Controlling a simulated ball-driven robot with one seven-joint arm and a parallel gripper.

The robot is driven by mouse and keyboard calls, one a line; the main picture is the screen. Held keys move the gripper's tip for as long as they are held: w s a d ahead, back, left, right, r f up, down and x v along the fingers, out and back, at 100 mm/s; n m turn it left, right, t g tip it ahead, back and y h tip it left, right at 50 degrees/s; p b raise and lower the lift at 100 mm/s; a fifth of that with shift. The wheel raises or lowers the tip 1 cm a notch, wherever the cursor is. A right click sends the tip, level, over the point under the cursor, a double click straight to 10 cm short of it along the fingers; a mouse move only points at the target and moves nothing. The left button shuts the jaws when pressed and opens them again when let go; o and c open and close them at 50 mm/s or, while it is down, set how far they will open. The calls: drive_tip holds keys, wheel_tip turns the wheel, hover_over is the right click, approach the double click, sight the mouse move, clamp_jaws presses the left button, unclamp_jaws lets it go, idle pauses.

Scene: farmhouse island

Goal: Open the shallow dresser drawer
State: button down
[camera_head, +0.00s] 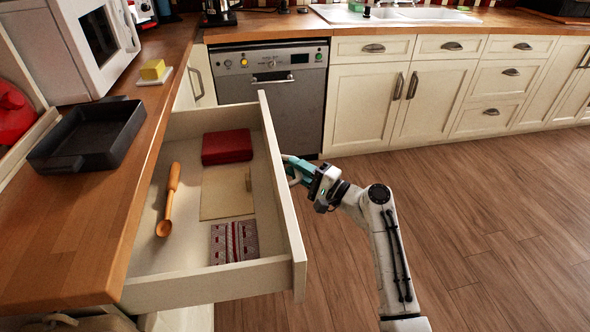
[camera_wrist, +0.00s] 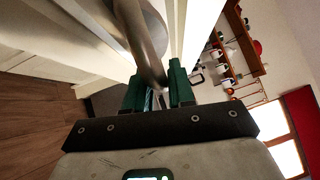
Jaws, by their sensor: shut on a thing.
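The shallow dresser drawer (camera_head: 283,190) is cream-coloured and stands pulled well out from under the wooden worktop in the head view. Inside it lie a wooden spoon (camera_head: 168,200), a red box (camera_head: 227,146), a beige board (camera_head: 227,192) and a patterned red and grey cloth (camera_head: 234,242). My gripper (camera_head: 290,168) is at the outer side of the drawer front. In the wrist view its green fingers (camera_wrist: 160,88) are shut on the curved metal drawer handle (camera_wrist: 145,45). The handle is mostly hidden behind the drawer front in the head view.
A black baking tray (camera_head: 90,135), a yellow block on a small dish (camera_head: 153,70) and a white microwave (camera_head: 75,45) stand on the worktop (camera_head: 140,150). A dishwasher (camera_head: 270,95) and cream cabinets (camera_head: 420,95) line the back. The wooden floor (camera_head: 470,230) at right is clear.

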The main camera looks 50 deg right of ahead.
drive_tip(key=shift+f, duration=0.1)
drive_tip(key=c, duration=1.1)
unclamp_jaws()
drive_tip(key=s, duration=0.3)
drive_tip(key=s+d+f, duration=0.1)
drive_tip(key=s, duration=0.6)
drive_tip(key=shift+s+d+f, duration=0.2)
drive_tip(key=shift+s+d, duration=0.1)
